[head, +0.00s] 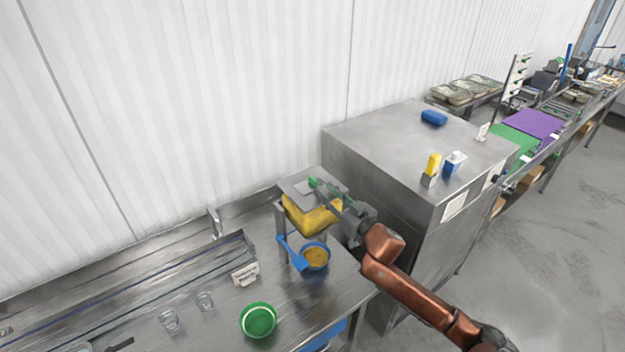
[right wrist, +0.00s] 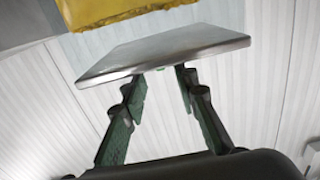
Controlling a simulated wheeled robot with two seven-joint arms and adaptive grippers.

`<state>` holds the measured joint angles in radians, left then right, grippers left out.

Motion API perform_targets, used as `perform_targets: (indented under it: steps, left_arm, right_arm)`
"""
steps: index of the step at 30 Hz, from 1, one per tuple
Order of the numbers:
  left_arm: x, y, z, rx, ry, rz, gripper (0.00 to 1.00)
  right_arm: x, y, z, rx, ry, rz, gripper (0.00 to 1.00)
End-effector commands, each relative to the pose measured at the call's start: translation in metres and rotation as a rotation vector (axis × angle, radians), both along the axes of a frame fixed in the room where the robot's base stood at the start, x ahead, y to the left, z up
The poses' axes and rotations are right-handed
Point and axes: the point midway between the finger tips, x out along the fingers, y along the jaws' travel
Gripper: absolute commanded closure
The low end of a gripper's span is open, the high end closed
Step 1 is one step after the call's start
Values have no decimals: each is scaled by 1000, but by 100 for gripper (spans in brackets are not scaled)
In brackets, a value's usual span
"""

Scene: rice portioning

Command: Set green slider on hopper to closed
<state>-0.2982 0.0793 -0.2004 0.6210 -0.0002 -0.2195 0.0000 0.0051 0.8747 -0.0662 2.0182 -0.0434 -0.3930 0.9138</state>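The hopper, with a yellow body (head: 312,216) and a flat grey metal top plate (head: 304,187), stands at the back corner of the steel table. A bright green piece (head: 314,182), which looks like the slider's handle, shows at the plate. My right gripper (head: 326,192) reaches in from the right, its fingers at the plate's right side. In the right wrist view its green-padded fingers (right wrist: 161,78) are apart, their tips at the metal plate's edge (right wrist: 165,52). The plate hides what lies behind the tips, and the slider is not visible there. My left gripper is out of view.
A blue-rimmed bowl (head: 315,257) with yellowish contents sits below the hopper, a blue handle beside it. A large steel cabinet (head: 400,150) stands close to the right arm.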

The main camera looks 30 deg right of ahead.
Motion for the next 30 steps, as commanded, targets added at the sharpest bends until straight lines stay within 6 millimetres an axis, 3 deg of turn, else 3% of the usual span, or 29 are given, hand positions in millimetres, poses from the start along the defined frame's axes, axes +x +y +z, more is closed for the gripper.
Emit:
perform_targets:
  steps: [6,12,18,23,30]
  left_arm:
    - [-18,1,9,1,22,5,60]
    - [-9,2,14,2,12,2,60]
    - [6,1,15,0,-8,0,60]
    - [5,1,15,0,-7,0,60]
    - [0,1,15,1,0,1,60]
  right_arm:
    - [36,3,3,-1,-2,-1,72]
    - [58,5,2,-1,-1,1,72]
    - [64,7,0,-1,0,3,72]
    - [64,7,0,-1,0,3,72]
    - [64,7,1,-1,0,3,89]
